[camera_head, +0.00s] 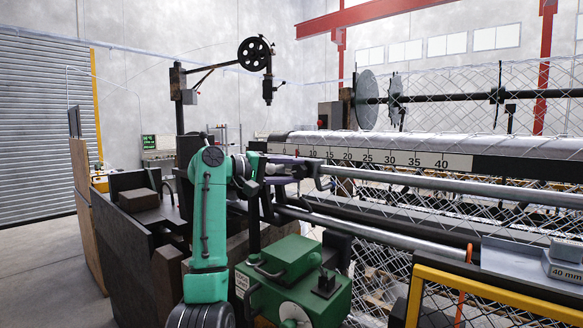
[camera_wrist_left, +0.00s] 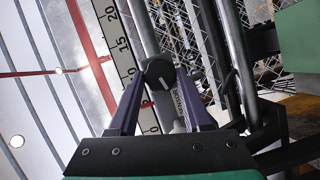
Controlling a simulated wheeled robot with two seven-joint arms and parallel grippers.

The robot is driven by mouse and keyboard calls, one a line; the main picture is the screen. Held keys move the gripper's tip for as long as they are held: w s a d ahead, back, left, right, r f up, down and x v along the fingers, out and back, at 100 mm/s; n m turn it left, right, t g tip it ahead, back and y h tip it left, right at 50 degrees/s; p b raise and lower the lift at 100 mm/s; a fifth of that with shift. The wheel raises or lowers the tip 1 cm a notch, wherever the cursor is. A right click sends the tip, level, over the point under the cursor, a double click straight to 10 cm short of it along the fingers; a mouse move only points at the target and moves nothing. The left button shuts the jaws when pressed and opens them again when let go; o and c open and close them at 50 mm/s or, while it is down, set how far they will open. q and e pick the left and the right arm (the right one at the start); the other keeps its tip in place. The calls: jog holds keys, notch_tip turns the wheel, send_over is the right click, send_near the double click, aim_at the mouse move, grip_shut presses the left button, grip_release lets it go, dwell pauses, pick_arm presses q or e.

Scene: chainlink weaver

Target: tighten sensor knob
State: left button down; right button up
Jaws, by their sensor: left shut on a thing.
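My left gripper (camera_head: 301,167) reaches in from the left to the front of the long weaving machine, beside its number scale. In the left wrist view, its two purple fingers (camera_wrist_left: 160,76) are shut on the round dark sensor knob (camera_wrist_left: 159,71), one finger on each side. The knob has a white pointer line on its face. It sits by a metal rail, next to the scale. My right gripper is not in view.
The number scale (camera_head: 372,158) runs along the machine above a long metal rail (camera_head: 450,186). A green machine block (camera_head: 296,279) stands below my left arm. A yellow guard frame (camera_head: 497,296) and a grey 40 mm block (camera_head: 535,257) are at the lower right.

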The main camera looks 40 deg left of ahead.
pick_arm(q)
jog(key=m+g+y+p, duration=0.1)
jog(key=m, duration=0.2)
jog(key=shift+r+p, duration=0.2)
jog(key=shift+p, duration=0.1)
jog(key=m+y+p, duration=0.1)
jog(key=m, duration=0.1)
jog(key=shift+d+m+g+y, duration=0.15)
jog(key=shift+m+g+y, duration=0.15)
jog(key=shift+g+y, duration=0.1)
jog(key=m+y+p, duration=0.1)
jog(key=m, duration=0.1)
jog(key=shift+d+r+m+y, duration=0.1)
jog(key=shift+m+y, duration=0.2)
jog(key=shift+d+m+g+y+p, duration=0.15)
jog(key=shift+m+g+y+p, duration=0.2)
jog(key=shift+m+y, duration=0.5)
jog(key=shift+m, duration=0.25)
jog(key=shift+c, duration=1.8)
grip_release()
